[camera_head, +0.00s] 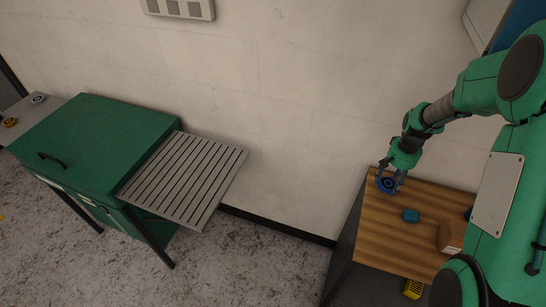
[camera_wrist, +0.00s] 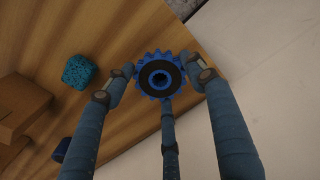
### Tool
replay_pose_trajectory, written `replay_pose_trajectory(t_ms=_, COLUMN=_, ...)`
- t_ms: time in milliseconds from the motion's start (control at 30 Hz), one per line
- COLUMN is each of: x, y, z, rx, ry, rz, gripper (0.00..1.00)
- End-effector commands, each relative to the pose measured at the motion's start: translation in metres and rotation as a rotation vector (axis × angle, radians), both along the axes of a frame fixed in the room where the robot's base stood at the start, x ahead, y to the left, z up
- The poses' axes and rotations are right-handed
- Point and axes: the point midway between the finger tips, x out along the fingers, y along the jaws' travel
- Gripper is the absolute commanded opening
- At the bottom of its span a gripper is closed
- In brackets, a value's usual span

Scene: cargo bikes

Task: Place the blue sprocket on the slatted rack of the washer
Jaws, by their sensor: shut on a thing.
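The blue sprocket (camera_wrist: 143,84) is a toothed blue ring with a black face and a blue hub around a central hole. In the wrist view it sits between the fingers of my gripper (camera_wrist: 165,82), which are shut on it. In the head view my gripper (camera_head: 389,181) and the sprocket (camera_head: 386,184) are at the far left corner of the wooden table; I cannot tell whether the sprocket touches the tabletop. The green washer (camera_head: 105,135) stands at the left. Its grey slatted rack (camera_head: 188,175) sticks out on its right side and is bare.
On the wooden table (camera_head: 385,235) are a blue sponge-like block (camera_head: 411,215) and a cardboard box (camera_head: 451,237). A yellow item (camera_head: 413,289) is below its front edge. Open floor (camera_head: 265,265) lies between table and washer. A grey surface (camera_head: 55,101) with small round parts is beyond the washer.

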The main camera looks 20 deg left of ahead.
Motion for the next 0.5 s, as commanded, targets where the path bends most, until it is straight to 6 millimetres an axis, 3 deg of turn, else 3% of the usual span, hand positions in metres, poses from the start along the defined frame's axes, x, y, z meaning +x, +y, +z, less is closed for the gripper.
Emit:
replay_pose_trajectory(t_ms=267, x=0.003, y=0.06, z=0.002, rx=0.0, ry=-0.001, rz=-0.068, gripper=0.14)
replay_pose_trajectory(t_ms=500, x=-0.002, y=0.139, z=0.005, rx=0.001, ry=-0.002, rz=-0.161, gripper=0.14)
